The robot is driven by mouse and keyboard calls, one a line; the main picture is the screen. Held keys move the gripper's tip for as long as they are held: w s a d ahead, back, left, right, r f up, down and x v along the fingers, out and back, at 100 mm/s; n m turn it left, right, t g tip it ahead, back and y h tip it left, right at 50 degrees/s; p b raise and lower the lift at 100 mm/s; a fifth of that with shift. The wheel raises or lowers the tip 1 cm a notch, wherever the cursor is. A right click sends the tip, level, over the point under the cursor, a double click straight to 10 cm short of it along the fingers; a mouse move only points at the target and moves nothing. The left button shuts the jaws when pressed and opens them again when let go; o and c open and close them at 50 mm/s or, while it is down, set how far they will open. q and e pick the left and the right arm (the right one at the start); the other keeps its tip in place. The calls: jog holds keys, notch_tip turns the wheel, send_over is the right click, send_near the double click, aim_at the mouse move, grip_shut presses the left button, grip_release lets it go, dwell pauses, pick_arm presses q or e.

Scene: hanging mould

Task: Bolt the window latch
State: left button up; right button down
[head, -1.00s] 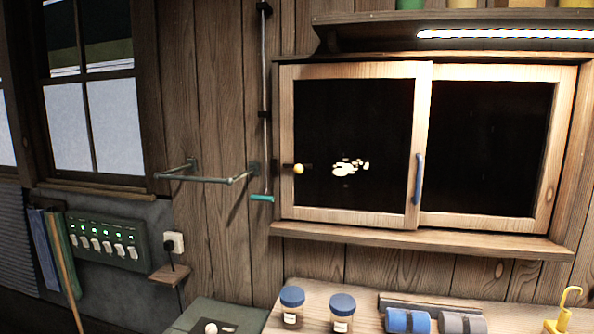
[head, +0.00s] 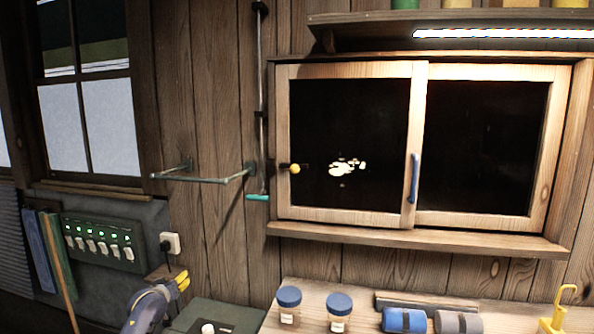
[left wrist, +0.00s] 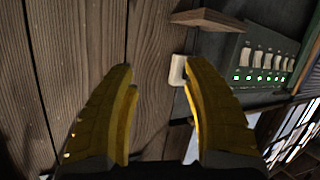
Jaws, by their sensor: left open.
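The sliding window (head: 348,145) has a light wooden frame and dark panes, and it looks shut. A small yellow knob (head: 294,169) on a dark mount is at its left frame edge and looks like the latch. A blue handle (head: 413,178) is on the middle stile. My left gripper (head: 183,280) is low at the left, below and well apart from the knob. In the left wrist view its yellow fingers (left wrist: 157,80) are spread and empty, facing the plank wall and a white socket (left wrist: 177,70). The window and knob do not show there. My right gripper is not in view.
A metal rail (head: 205,179) juts from the wall left of the window, beside a vertical rod with a teal handle (head: 258,197). A switch panel (head: 100,240) is at the left. Blue-lidded jars (head: 289,307) and rolls (head: 405,320) stand on the bench below.

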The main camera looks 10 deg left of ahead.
pick_arm(q)
jog(key=w+d+r+m+t+h, duration=0.1)
jog(key=w+d+r+m+h, duration=0.15)
jog(key=d+r, duration=0.95)
jog(key=m+t+h, duration=0.2)
jog(key=m+h, duration=0.5)
jog(key=m, duration=0.2)
send_near(293, 170)
jog(key=x, duration=1.1)
jog(key=shift+w, duration=0.4)
jog(key=shift+c, duration=0.3)
grip_shut()
